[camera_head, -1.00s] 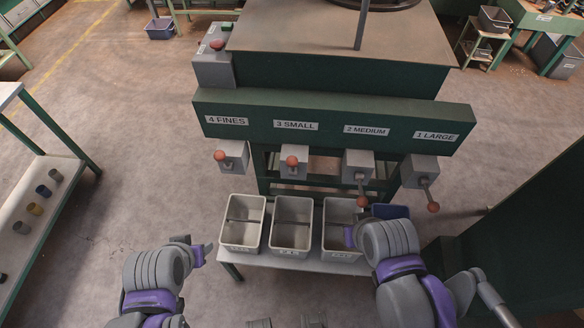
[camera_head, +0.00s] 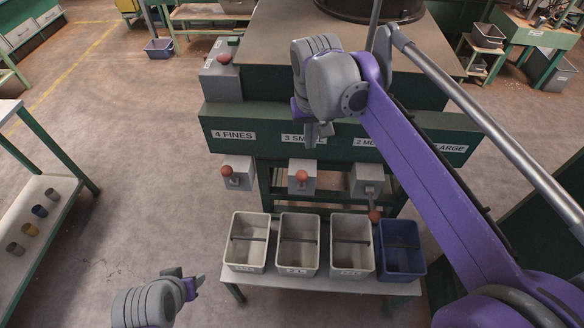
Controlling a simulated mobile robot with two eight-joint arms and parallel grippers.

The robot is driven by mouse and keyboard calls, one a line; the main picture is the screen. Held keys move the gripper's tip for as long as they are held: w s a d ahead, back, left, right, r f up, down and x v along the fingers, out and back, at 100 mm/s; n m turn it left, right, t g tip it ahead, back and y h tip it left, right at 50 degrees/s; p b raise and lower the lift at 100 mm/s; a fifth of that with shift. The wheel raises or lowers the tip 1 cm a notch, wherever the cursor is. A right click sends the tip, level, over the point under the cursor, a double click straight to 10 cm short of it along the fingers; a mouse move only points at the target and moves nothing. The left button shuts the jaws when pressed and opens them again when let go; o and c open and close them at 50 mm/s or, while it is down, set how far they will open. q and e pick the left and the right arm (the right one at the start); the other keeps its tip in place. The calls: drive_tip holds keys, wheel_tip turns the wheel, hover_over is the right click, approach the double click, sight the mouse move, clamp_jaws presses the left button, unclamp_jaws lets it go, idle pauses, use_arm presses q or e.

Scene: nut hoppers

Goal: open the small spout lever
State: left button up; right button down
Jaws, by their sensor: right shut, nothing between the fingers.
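The small spout (camera_head: 301,188) is a grey box under the partly covered "3 SMALL" label, and its lever ends in a red knob (camera_head: 302,175) at the box's front. My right gripper (camera_head: 312,140) is shut and empty. It hangs in front of the label, above the knob in the picture, with a visible gap between them. My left gripper (camera_head: 192,284) is low, left of the bins. I cannot tell whether its fingers are open.
The fines lever (camera_head: 227,171) has its knob up; the medium lever (camera_head: 374,214) hangs down. My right arm hides the large spout. Three pale bins (camera_head: 299,268) and a blue bin (camera_head: 400,275) stand on a low bench (camera_head: 300,284). A side table (camera_head: 62,190) stands left.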

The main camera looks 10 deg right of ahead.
use_arm(q)
drive_tip(key=shift+s+a+f, duration=0.1)
drive_tip(key=shift+a+f, duration=0.2)
drive_tip(key=shift+a, duration=0.2)
use_arm(e)
drive_tip(key=shift+g, duration=0.5)
drive_tip(key=w, duration=0.1)
drive_tip(key=w+a, duration=0.2)
drive_tip(key=w, duration=0.1)
drive_tip(key=shift+a+r, duration=0.25)
drive_tip(key=shift+r, duration=0.15)
drive_tip(key=shift+f, duration=0.1)
drive_tip(key=f, duration=0.3)
drive_tip(key=f+b, duration=0.1)
drive_tip(key=f, duration=0.6)
drive_tip(key=shift+w+d+f, duration=0.1)
drive_tip(key=shift+w+d, duration=0.2)
drive_tip(key=shift+d, duration=0.1)
drive_tip(key=s, duration=0.4)
drive_tip(key=shift+a+f, duration=0.15)
drive_tip(key=shift+f, duration=0.25)
use_arm(q)
drive_tip(key=shift+s+f, duration=0.1)
drive_tip(key=shift+f, duration=0.4)
